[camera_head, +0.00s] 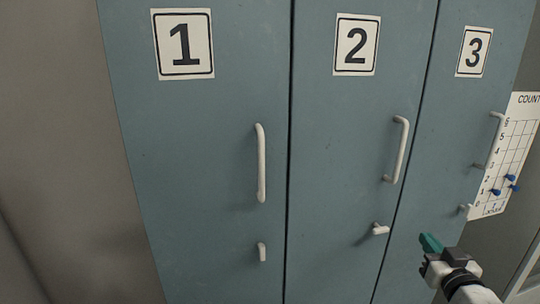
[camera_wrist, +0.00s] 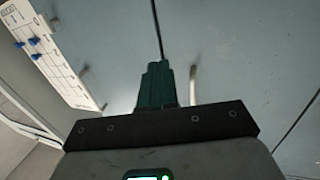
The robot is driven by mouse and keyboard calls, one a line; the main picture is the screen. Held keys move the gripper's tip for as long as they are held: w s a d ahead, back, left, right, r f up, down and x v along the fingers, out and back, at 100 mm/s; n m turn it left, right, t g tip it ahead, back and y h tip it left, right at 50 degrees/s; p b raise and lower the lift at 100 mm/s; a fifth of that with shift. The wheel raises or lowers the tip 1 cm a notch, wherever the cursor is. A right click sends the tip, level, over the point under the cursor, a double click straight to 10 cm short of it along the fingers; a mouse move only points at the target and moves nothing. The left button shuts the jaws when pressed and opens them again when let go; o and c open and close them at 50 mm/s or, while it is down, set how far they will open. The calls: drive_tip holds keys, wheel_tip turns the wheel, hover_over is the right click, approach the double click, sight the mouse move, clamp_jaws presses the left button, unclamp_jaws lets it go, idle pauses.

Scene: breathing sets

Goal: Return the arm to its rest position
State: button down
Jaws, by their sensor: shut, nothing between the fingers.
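My gripper (camera_head: 431,243) has green fingers and is at the lower right in the head view, in front of the blue-grey cabinet. In the wrist view, my gripper (camera_wrist: 158,68) has its green fingers together, with nothing held between them. The fingers point at the cabinet front, apart from the handles as far as I can tell.
Three blue-grey doors, door 1 (camera_head: 210,150), door 2 (camera_head: 345,120) and door 3 (camera_head: 450,130), are shut. Each has a white handle and a small latch. A white count board (camera_head: 517,150) with blue pegs hangs at the right. A grey wall (camera_head: 50,120) is at the left.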

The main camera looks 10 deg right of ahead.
drive_tip(key=s+a+f+n+g+y, duration=0.1)
drive_tip(key=s+a+f+g+y, duration=0.1)
drive_tip(key=s+a+f+g, duration=0.5)
drive_tip(key=s+a+f+y, duration=0.2)
drive_tip(key=s+a+f, duration=0.25)
drive_tip(key=f, duration=0.65)
drive_tip(key=s+a+f+g, duration=0.2)
drive_tip(key=s+g, duration=0.1)
drive_tip(key=s, duration=0.4)
drive_tip(key=s+a+f+n+g, duration=0.1)
drive_tip(key=s+a+f+g, duration=0.1)
drive_tip(key=s, duration=0.5)
drive_tip(key=s+a+f+g, duration=0.1)
drive_tip(key=s+f+g, duration=0.2)
drive_tip(key=s, duration=0.5)
drive_tip(key=shift+a+f+g, duration=0.35)
drive_tip(key=shift+a+g, duration=0.05)
drive_tip(key=shift+g, duration=0.2)
drive_tip(key=c, duration=1.8)
unclamp_jaws()
